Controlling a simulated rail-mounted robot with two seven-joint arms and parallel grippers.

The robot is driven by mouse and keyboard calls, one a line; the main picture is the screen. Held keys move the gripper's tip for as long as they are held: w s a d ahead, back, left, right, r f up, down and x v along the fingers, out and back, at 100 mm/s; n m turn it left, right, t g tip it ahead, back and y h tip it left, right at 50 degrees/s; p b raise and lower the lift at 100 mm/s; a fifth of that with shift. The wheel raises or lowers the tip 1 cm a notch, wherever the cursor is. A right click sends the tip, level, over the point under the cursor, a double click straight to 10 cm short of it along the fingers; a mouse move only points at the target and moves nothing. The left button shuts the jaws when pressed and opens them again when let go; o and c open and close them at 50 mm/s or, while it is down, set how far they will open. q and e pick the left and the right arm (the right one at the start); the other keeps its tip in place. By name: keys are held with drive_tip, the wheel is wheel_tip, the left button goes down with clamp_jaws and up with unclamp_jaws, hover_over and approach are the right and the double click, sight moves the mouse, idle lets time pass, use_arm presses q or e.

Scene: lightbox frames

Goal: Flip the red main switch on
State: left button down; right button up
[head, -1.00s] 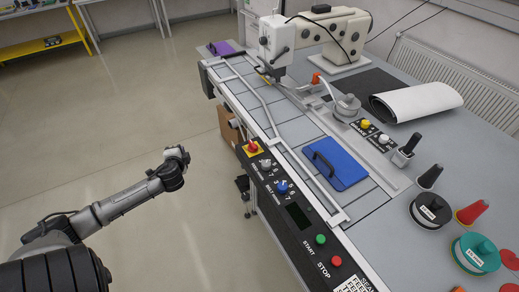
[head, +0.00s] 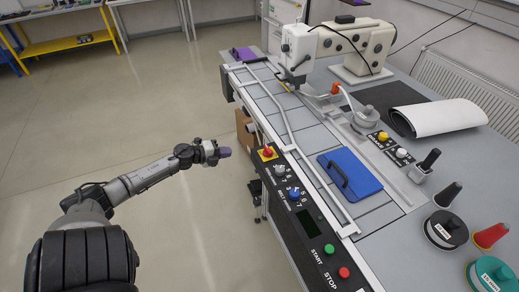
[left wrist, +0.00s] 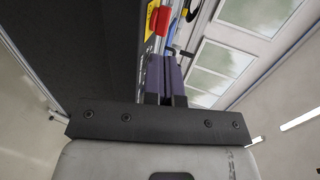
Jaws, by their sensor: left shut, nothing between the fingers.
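The red main switch (head: 267,152) is a red knob on a yellow plate, at the far end of the black control panel (head: 299,207) on the machine's front edge. In the left wrist view the red knob (left wrist: 159,21) shows at the top, just beyond the fingertips. My left gripper (head: 226,152) is to the left of the switch, apart from it, and points towards it. Its dark purple fingers (left wrist: 165,72) are together with nothing between them. I cannot tell which position the switch is in. My right gripper is not in view.
The panel also carries a grey knob (head: 280,171), a blue knob (head: 293,193), a green start button (head: 329,248) and a red stop button (head: 344,272). A blue plate with a handle (head: 352,173) lies on the table behind. The floor left of the machine is open.

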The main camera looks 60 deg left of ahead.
sight(265, 148)
use_arm(q)
drive_tip(key=shift+d+h, duration=0.3)
drive_tip(key=shift+d, duration=0.1)
drive_tip(key=shift+w, duration=0.1)
drive_tip(key=x, duration=0.6)
drive_tip(key=b+x, duration=0.1)
drive_tip(key=x, duration=0.5)
drive_tip(key=shift+w+r+b, duration=0.1)
drive_tip(key=shift+r+b, duration=0.15)
drive_tip(key=shift+b, duration=0.05)
drive_tip(key=shift+w+d, duration=0.1)
drive_tip(key=shift+w, duration=0.7)
